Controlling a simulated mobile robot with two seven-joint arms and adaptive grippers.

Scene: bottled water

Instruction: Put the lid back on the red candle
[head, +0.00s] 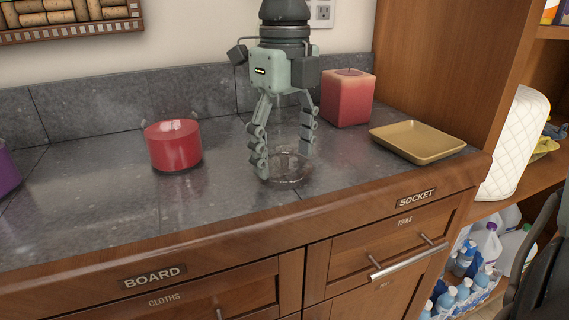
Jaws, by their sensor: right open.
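A round red candle (173,147) in a glass stands on the dark grey stone counter, left of the gripper, with its top open. A clear round glass lid (289,170) lies on the counter near the front edge. My right gripper (285,157) points down over the lid with its two fingers spread on either side. The fingertips are close to the lid's rim; I cannot tell whether they touch it. Nothing is held between the fingers. My left gripper is not in view.
A square red candle (347,99) stands behind and right of the gripper. A tan tray (417,141) lies at the right end of the counter. A purple object (8,170) shows at the left edge. The counter between the round candle and the lid is clear.

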